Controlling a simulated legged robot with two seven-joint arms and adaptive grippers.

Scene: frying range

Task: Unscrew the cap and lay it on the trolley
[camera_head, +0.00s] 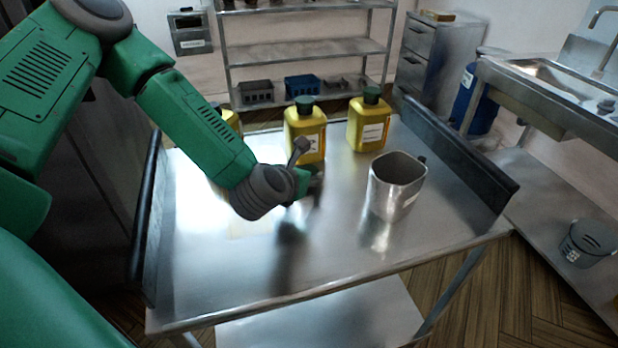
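The steel trolley (250,285) fills the middle of the head view. Three yellow bottles stand upright along its far side. The middle bottle (306,140) and the right bottle (366,128) have dark green caps, the middle cap (304,104) and the right cap (371,94), both seated on their necks. The left bottle (232,120) is mostly hidden behind my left arm, and its cap cannot be made out. My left gripper (308,168) is just in front of the middle bottle, below cap height. Its fingers are seen at an angle, so their opening is unclear. My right gripper is out of view.
An open steel container (396,188) stands on the trolley's right half. Dark raised rails (455,150) bound the trolley's left and right sides. The front of the top is clear. A sink bench (545,85) is at right, a shelf rack (305,50) behind.

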